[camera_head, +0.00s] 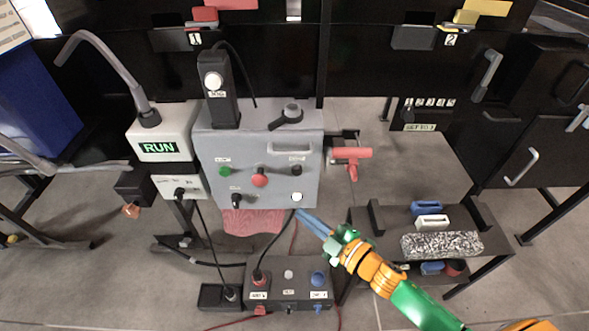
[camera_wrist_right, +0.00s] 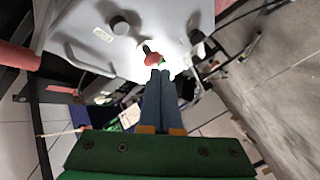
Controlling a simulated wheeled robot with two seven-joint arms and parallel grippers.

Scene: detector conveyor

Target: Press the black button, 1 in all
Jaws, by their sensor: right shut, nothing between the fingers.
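The black button (camera_head: 296,170) is a small dark cap on the right of the grey control box (camera_head: 309,140), under a white label. A red button (camera_head: 260,180) and a green button (camera_head: 224,170) are to its left, and a white button (camera_head: 297,197) is below it. My right gripper (camera_head: 300,213) is shut and empty, its blue fingertips just below the white button in the picture; I cannot tell whether they touch the box. In the right wrist view the shut fingertips (camera_wrist_right: 161,72) appear just below a red knob (camera_wrist_right: 155,59). My left gripper is out of view.
A black selector knob (camera_head: 237,200) is at the box's lower left. A red handle (camera_head: 350,153) sticks out at right. A separate button box (camera_head: 289,293) stands below. A shelf (camera_head: 380,222) at right holds several small parts. A RUN display (camera_head: 158,148) is at left.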

